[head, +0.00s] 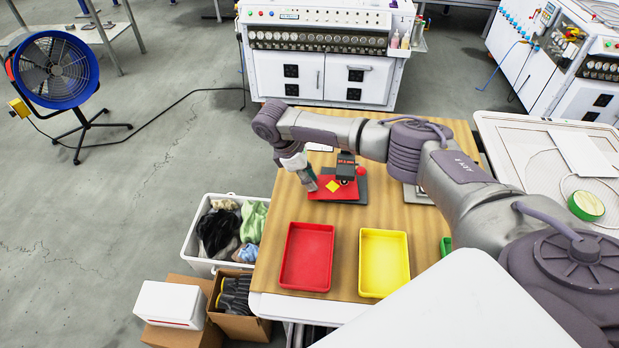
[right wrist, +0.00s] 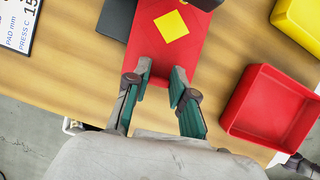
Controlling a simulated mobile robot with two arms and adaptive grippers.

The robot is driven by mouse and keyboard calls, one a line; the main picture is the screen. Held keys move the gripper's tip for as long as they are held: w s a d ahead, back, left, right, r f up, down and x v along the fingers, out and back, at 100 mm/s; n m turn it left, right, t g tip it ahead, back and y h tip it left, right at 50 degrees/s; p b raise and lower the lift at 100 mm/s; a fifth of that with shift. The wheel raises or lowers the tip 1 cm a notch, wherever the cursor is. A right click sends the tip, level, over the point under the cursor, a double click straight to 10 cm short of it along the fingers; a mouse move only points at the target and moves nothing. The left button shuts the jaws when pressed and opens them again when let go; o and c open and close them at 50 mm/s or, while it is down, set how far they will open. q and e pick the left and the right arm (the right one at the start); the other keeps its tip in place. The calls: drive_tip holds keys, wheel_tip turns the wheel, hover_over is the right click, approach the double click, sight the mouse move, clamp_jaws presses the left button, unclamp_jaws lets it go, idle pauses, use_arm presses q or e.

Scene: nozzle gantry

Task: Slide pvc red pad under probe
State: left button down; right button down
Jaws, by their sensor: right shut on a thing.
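The red pad (head: 346,191) lies flat at the dark gantry on the wooden table. It carries a yellow square (head: 333,186), which also shows in the right wrist view (right wrist: 171,26). My right gripper (head: 310,184) is at the pad's left end in the head view. In the right wrist view its fingers (right wrist: 163,82) are shut on the near end of the red pad (right wrist: 160,48). The dark gantry head (head: 346,165) stands over the pad's far part. The probe tip is hidden, so I cannot tell whether the yellow square is beneath it. My left gripper is not in view.
A red tray (head: 307,256) and a yellow tray (head: 384,262) stand at the table's front. A dark plate (right wrist: 116,18) lies beside the pad, and a printed card (right wrist: 17,22) lies farther left. Bare wood (right wrist: 75,75) lies between the card and the pad.

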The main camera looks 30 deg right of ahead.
drive_tip(key=shift+p, duration=1.1)
idle(1.2)
drive_tip(key=shift+f, duration=0.35)
idle(0.7)
idle(0.3)
drive_tip(key=c, duration=0.9)
unclamp_jaws()
drive_tip(key=shift+r, duration=0.1)
wheel_tip(320, 180, up, 7)
drive_tip(key=p, duration=0.7)
